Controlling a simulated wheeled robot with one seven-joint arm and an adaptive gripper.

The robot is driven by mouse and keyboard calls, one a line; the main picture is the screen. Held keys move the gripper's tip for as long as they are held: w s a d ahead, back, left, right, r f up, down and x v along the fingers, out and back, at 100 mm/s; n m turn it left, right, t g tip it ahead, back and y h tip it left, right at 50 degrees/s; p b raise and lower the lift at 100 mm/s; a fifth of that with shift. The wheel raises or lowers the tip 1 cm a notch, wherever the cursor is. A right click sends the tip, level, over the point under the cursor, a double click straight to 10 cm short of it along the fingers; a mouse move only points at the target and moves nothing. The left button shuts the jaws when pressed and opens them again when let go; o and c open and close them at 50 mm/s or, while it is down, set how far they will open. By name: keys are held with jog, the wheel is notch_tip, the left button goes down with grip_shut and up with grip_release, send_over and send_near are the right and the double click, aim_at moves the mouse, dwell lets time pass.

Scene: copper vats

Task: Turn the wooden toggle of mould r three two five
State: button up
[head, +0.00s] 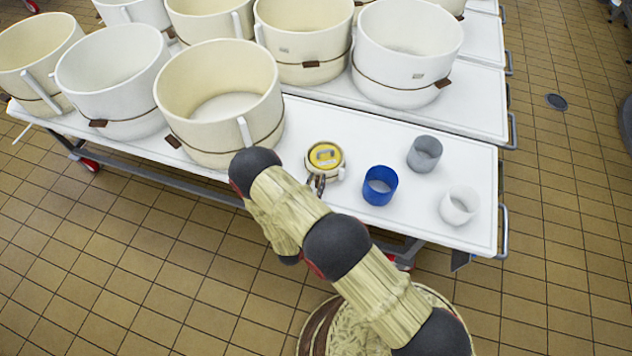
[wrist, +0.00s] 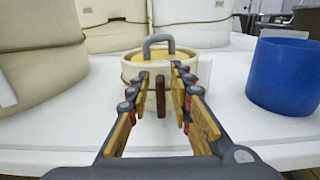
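A small cream mould (head: 325,172) with a yellow top and a grey handle stands on the white table. It is straight ahead in the wrist view (wrist: 135,72). I cannot read a number on it, so I cannot confirm that it is r three two five. A brown wooden toggle (wrist: 160,97) stands upright at its front. My gripper (wrist: 161,76) is open, with one finger on each side of the toggle and a gap showing on both sides. In the head view, my gripper (head: 318,183) is at the mould's near side, and the toggle cannot be made out there.
A blue cup (head: 380,187) stands close on the right, also in the wrist view (wrist: 283,78). A grey cup (head: 424,154) and a white cup (head: 459,206) are farther right. A large cream mould (head: 205,125) stands close on the left, with several others behind.

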grip_shut()
dwell(0.5)
jog(key=n, duration=0.3)
jog(key=shift+w+a+n, duration=0.1)
jog(key=shift+a+n, duration=0.2)
jog(key=shift+a, duration=0.1)
jog(key=n, duration=0.3)
jog(key=a+n, duration=0.1)
jog(key=n, duration=0.1)
jog(key=shift+w+f, duration=0.2)
jog(key=shift+f, duration=0.2)
jog(key=n, duration=0.2)
jog(key=f+n, duration=0.1)
jog(key=n, duration=0.2)
jog(key=shift+a, duration=0.2)
jog(key=shift+w+a+f+n+b, duration=0.1)
jog(key=shift+f+n+b, duration=0.15)
jog(key=shift+n, duration=0.85)
jog(key=shift+f+n+b, duration=0.1)
jog(key=shift+f+n, duration=0.1)
jog(key=shift+n, duration=0.9)
